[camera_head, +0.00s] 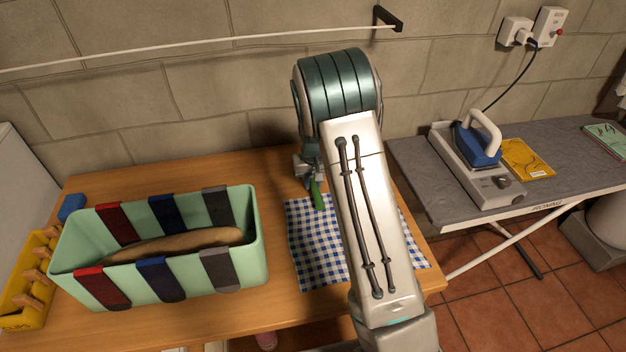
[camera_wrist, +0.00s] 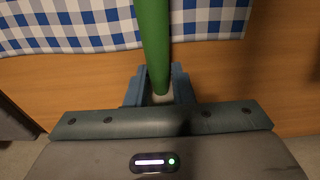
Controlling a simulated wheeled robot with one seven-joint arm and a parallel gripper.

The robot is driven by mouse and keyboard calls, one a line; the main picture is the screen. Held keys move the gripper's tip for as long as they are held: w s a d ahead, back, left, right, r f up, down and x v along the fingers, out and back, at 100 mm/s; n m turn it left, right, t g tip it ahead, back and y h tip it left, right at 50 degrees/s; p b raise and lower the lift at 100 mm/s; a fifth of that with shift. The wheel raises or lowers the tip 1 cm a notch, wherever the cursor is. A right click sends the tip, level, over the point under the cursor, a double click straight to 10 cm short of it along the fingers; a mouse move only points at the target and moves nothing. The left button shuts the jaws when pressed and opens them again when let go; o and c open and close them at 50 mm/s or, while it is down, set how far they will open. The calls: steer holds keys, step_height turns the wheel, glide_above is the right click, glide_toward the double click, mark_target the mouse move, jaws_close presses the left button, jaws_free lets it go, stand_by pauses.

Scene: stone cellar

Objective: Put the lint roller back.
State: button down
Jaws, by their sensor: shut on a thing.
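My gripper (camera_head: 309,176) is over the back of the wooden table, mostly behind my own arm in the head view. It is shut on a green rod-shaped handle, which looks like the lint roller (camera_head: 317,196). In the wrist view the green lint roller (camera_wrist: 154,40) runs up from between the blue-grey fingertips (camera_wrist: 159,88) and out of the top of the picture. Its roller end cannot be made out. It shows over the blue-and-white checked cloth (camera_head: 309,240); I cannot tell whether it touches the cloth.
A mint-green bin (camera_head: 257,235) with red, blue and grey straps holds a long brown thing (camera_head: 170,246). A yellow peg holder (camera_head: 22,316) and a small blue block (camera_head: 71,207) are at left. Right stands an ironing board (camera_head: 420,178) with a blue iron (camera_head: 478,146).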

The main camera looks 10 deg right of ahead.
steer(key=shift+f, duration=0.25)
steer(key=shift+f, duration=0.2)
steer(key=c, duration=1.3)
jaws_free()
steer(key=shift+o, duration=0.2)
steer(key=shift+r, duration=0.15)
